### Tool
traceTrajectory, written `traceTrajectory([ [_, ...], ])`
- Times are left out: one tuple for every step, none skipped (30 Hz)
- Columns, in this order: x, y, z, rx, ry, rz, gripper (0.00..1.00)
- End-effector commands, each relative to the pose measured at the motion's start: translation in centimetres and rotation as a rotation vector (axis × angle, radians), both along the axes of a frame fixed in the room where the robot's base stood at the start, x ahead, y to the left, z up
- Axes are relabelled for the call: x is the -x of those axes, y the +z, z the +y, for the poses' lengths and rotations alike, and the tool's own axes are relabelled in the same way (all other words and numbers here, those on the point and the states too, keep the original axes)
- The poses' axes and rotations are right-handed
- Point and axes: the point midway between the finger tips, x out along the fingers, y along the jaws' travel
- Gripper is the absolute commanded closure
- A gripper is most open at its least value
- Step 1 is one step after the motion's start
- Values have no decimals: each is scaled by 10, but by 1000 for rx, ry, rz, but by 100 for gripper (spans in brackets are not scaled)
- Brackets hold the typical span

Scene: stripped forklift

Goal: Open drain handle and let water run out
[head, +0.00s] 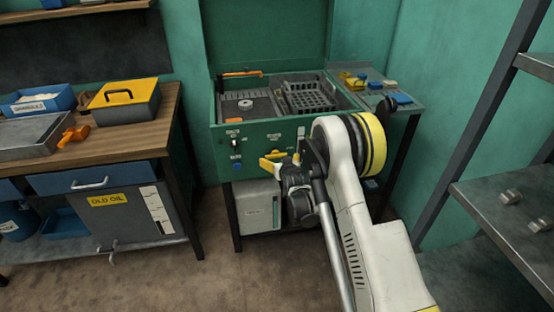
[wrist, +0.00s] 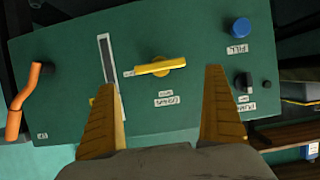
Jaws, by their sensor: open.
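A yellow drain handle (head: 272,160) sits on the front panel of the green wash station (head: 222,145). In the wrist view the handle (wrist: 160,67) lies nearly level across its round yellow hub, above a small white label. My gripper (head: 295,182) is in front of the panel, just below and right of the handle in the head view. In the wrist view my gripper (wrist: 164,85) is open, with one yellow finger on each side below the handle. The fingers appear empty; contact with the panel cannot be told. No running water shows.
A blue FILL knob (wrist: 237,27), a dark switch (wrist: 243,82), a sight gauge (wrist: 107,58) and an orange lever (wrist: 20,103) surround the handle. A white canister (head: 256,207) stands below the station. A workbench (head: 125,125) stands left, metal shelving (head: 500,205) right.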

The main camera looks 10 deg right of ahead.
Motion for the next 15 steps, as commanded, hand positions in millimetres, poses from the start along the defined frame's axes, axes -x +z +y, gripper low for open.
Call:
traceTrajectory([
  [-10,-8,0,0,0,0,0],
  [-16,-10,0,0,0,0,0],
  [-23,-13,0,0,0,0,0],
  [-28,-15,0,0,0,0,0],
  [-32,-16,0,0,0,0,0],
  [-38,-18,0,0,0,0,0],
  [-42,-20,0,0,0,0,0],
  [-45,-21,0,0,0,0,0],
  [-49,-22,0,0,0,0,0],
  [-51,-23,0,0,0,0,0],
  [-53,-23,0,0,0,0,0],
  [-55,-23,0,0,0,0,0],
  [-56,-23,0,0,0,0,0],
  [-56,-23,0,0,0,0,0],
  [-57,-23,0,0,0,0,0],
])
